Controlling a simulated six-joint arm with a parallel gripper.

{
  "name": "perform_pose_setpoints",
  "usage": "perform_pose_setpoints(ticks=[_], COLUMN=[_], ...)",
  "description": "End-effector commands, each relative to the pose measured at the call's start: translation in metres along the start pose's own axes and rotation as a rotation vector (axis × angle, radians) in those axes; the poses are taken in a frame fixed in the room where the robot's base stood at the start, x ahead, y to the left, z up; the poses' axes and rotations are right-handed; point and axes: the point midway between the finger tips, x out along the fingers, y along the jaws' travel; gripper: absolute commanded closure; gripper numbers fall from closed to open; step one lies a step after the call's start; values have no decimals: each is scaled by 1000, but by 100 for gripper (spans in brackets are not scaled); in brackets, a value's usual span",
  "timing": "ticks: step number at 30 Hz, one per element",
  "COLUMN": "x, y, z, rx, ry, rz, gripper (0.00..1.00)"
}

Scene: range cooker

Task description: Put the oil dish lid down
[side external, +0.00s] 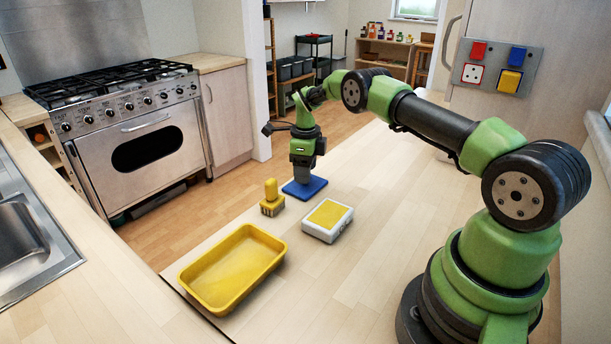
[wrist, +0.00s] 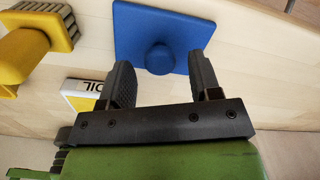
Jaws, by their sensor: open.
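The oil dish lid is a blue square plate with a round knob (wrist: 160,59); in the side view the blue lid (side external: 304,188) lies flat on the worktop. My gripper (side external: 306,172) is directly above it, pointing down. In the wrist view my gripper (wrist: 158,72) has its two dark fingers apart, one on each side of the knob, with gaps between. The oil dish (side external: 328,221) is a white box with yellow contents, uncovered, in front of the lid; its corner with the letters OIL (wrist: 82,92) shows in the wrist view.
A yellow-handled brush (side external: 271,199) stands left of the lid, also in the wrist view (wrist: 36,45). A yellow tray (side external: 233,268) sits at the front left. The worktop right of the dish is clear. A range cooker (side external: 125,130) stands beyond the worktop.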

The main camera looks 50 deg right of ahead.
Motion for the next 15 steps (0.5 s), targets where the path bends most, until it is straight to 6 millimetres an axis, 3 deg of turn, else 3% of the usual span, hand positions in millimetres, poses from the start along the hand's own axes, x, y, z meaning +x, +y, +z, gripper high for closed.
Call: perform_pose_setpoints(ticks=[9, 15], x=[-71, -96], y=[0, 0], z=[0, 0], rx=[-1, -2], ry=[-3, -2], rz=[-4, -3], gripper=[42, 42])
